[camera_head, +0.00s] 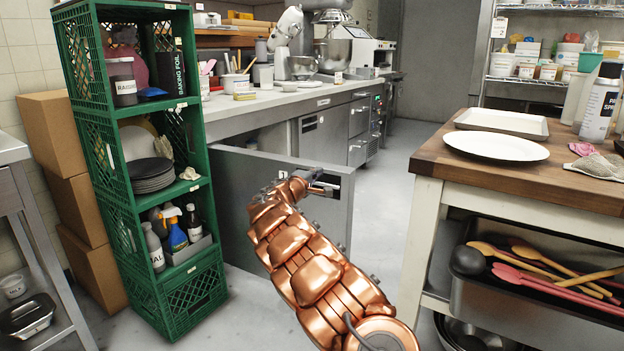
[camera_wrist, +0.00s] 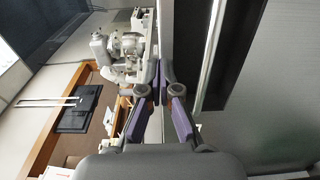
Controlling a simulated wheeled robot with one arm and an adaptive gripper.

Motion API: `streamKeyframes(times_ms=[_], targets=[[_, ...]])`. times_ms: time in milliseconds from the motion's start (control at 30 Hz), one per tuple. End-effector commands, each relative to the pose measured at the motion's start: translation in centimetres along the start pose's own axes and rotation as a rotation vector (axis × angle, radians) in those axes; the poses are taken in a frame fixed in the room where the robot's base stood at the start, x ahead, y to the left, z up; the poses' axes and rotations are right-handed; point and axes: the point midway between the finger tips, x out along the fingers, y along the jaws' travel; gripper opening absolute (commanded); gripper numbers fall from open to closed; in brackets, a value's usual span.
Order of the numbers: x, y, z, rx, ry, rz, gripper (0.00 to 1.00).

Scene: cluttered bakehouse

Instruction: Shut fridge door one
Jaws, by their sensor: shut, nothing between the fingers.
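Fridge door one (camera_head: 335,215) is a grey panel low under the steel counter, with a small mark like a "1" on its face. It stands open, swung out from the counter front into the aisle. My copper arm reaches to its upper right part, and my gripper (camera_head: 322,184) is at the dark handle recess near the top outer corner. The gripper is shut with nothing held. In the wrist view its purple-padded fingers (camera_wrist: 158,92) are close to a pale vertical edge, probably the door's. I cannot tell whether they touch it. My arm hides part of the door.
A green crate shelf (camera_head: 137,215) with bottles and plates stands just left of the door. A wood-topped table (camera_head: 425,160) with trays is on the right. The steel counter (camera_head: 235,104) runs behind the door. Grey floor (camera_head: 385,180) is clear between door and table.

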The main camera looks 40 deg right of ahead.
Motion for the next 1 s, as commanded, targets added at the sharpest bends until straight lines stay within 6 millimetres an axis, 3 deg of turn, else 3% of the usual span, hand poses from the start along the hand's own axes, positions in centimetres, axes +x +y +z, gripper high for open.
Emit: streamKeyframes(times_ms=[233, 733, 1000], targets=[[1.4, 0.0, 0.0, 0.001, 0.0, 0.0, 0.0], [1.6, 0.1, -0.1, 0.0, 0.001, 0.001, 0.0], [2.4, -0.4, -1.6, 0.003, 0.048, -0.009, 0.0]])
